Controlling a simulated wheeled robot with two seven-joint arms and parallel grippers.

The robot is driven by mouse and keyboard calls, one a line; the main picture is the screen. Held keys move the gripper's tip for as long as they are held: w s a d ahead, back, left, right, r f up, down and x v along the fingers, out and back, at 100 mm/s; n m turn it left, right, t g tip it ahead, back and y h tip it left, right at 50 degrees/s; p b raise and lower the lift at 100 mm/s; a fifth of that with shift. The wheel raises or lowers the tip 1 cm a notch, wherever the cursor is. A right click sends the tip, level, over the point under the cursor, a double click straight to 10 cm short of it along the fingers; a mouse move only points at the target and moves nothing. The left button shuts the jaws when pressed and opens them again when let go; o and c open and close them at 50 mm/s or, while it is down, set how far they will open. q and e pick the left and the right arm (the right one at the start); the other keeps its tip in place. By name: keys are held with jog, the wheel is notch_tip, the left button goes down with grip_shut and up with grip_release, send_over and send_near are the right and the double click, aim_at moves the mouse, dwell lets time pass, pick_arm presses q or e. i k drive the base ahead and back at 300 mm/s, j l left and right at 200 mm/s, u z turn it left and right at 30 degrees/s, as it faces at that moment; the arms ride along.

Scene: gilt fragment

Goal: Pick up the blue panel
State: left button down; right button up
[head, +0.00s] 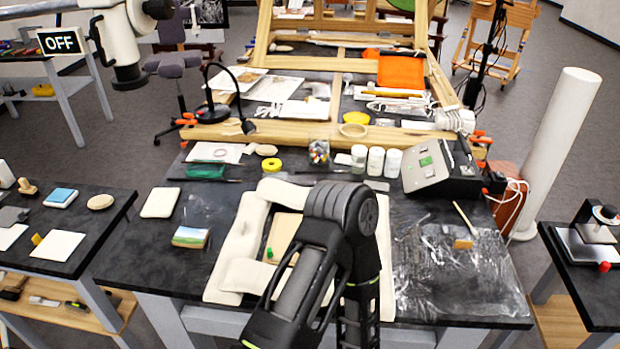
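A small painted panel (190,237), with a blue upper part and green and tan below, lies on the dark central table (130,262), left of a white padded support. A flat block with a blue top (61,196) lies on the left side table. I cannot tell for certain which of the two is the blue panel. A black arm of mine rises from the bottom centre, bends, and covers part of the padded support. It is right of the painted panel and apart from it. Neither gripper's fingertips can be made out.
The white padded support (237,245) holds a beige board (285,232). Behind stand white jars (375,160), a grey box device (428,168) and a black lamp (232,100). Clear plastic film (450,270) covers the right. A white pad (160,202) lies behind the painted panel.

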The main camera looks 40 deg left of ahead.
aim_at(185, 238)
jog(key=k+u, duration=0.15)
jog(key=u, duration=2.1)
jog(key=j+z, duration=0.15)
jog(key=z, duration=0.15)
jog(key=k, duration=0.05)
